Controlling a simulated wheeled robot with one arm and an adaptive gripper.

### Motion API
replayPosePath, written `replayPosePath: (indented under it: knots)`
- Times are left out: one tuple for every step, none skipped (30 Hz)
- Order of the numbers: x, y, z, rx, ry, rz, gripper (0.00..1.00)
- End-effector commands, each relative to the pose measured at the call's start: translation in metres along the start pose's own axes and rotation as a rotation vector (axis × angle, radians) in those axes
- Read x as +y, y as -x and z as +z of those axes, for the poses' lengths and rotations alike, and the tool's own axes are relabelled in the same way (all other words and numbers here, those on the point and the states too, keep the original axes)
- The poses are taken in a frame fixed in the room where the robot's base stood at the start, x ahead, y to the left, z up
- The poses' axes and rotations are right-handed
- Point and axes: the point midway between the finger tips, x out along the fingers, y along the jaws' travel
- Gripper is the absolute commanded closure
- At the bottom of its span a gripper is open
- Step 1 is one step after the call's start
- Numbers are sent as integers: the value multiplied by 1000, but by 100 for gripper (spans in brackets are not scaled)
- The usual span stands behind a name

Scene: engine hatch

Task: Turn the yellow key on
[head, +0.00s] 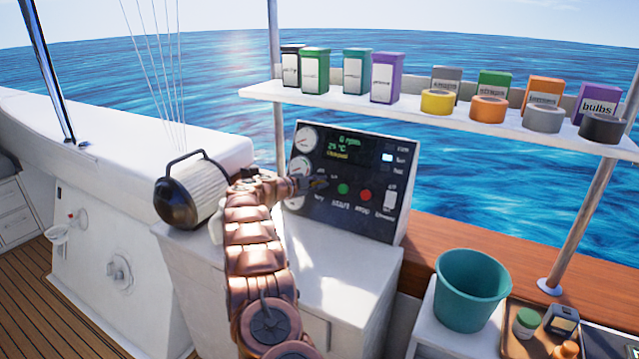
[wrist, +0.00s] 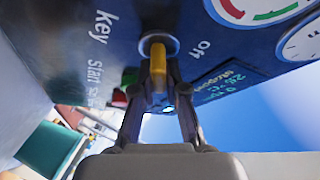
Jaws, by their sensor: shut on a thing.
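The yellow key (wrist: 158,68) sits in a round metal lock on the dark control panel in the wrist view. The words "Key" and "off" are printed beside the lock. My gripper (wrist: 160,95) has its two fingers on either side of the key and is shut on it. In the head view my gripper (head: 308,185) reaches the lower left of the control panel (head: 345,215), and the key is hidden or too small to make out there. The panel's display shows "0 rpm", "25 °C" and a yellow line that seems to read "stopped".
The panel carries a green button (head: 343,188), a red button (head: 365,195) and a white switch (head: 390,200). A shelf (head: 420,118) with boxes and tape rolls is above. A teal bucket (head: 470,290) stands at right.

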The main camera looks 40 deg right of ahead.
Motion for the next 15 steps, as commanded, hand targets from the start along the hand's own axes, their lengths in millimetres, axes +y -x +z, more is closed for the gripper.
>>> replayPosePath:
  knots:
    - [1,-1,-1,3,-3,4,100]
    - [1,-1,-1,3,-3,4,100]
    - [1,-1,-1,3,-4,5,100]
    - [1,-1,-1,3,-4,5,100]
    - [1,-1,-1,3,-4,5,100]
    - [1,-1,-1,3,-4,5,100]
    - [2,-1,-1,3,-4,5,100]
    - [2,-1,-1,3,-4,5,100]
    - [2,-2,-1,3,-3,5,100]
    - [2,-2,-1,3,-3,5,100]
    - [2,-2,-1,4,-3,5,100]
    - [2,-2,-1,4,-3,5,84]
    - [2,-2,-1,4,-3,5,80]
    - [2,-1,-1,3,-3,5,77]
    - [2,-1,-1,3,-3,5,73]
